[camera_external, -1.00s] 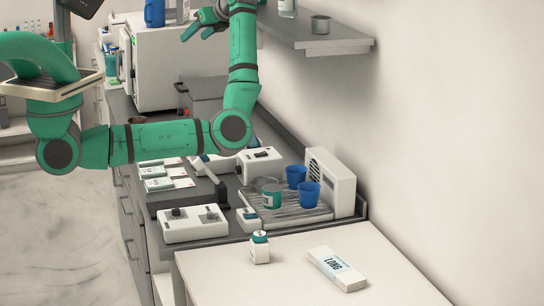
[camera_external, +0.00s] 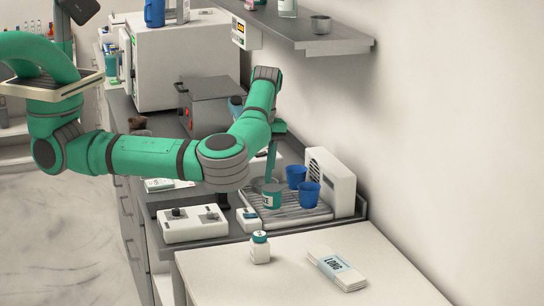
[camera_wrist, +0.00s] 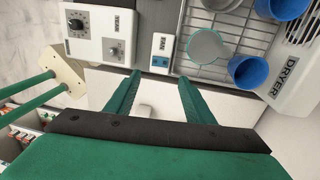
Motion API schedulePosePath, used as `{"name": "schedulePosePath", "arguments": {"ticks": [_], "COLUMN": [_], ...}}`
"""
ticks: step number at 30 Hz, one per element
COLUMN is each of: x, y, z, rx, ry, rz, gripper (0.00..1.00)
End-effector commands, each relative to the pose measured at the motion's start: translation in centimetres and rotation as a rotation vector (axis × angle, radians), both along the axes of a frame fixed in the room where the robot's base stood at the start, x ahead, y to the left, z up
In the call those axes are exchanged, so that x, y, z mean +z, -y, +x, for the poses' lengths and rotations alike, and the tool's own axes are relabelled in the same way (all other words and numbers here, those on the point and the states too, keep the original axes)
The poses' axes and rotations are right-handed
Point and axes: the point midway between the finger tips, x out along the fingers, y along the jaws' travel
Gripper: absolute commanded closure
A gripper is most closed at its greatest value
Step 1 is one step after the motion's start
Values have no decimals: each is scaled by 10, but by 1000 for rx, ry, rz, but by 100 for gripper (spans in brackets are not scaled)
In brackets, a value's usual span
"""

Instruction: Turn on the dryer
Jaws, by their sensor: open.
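The dryer (camera_external: 330,181) is a white box with a slatted vent at the right end of the grey drying rack (camera_external: 300,215). Its label reads DRYER in the wrist view (camera_wrist: 289,78). A small white switch box with blue parts (camera_wrist: 162,53) sits beside the rack; it also shows in the external view (camera_external: 249,219). My gripper (camera_wrist: 159,77) is open and empty, its green fingers pointing toward the switch box in the wrist view.
A white two-knob unit (camera_external: 195,224) is left of the switch box. A shelf (camera_external: 310,38) overhangs behind.

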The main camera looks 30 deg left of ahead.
Motion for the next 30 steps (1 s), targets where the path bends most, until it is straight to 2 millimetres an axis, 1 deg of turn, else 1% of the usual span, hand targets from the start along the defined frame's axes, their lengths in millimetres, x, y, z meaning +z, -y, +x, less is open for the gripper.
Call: {"name": "schedulePosePath", "arguments": {"ticks": [9,15,18,21,30], "x": [-54,-82,-91,-95,-97], "y": [-6,-8,-9,-10,-10], "z": [-4,-7,-7,-7,-8], "rx": [0,1,1,1,1], "ry": [1,1,1,2,3], "rz": [6,4,4,4,3], "gripper": [52,52,52,52,52]}}
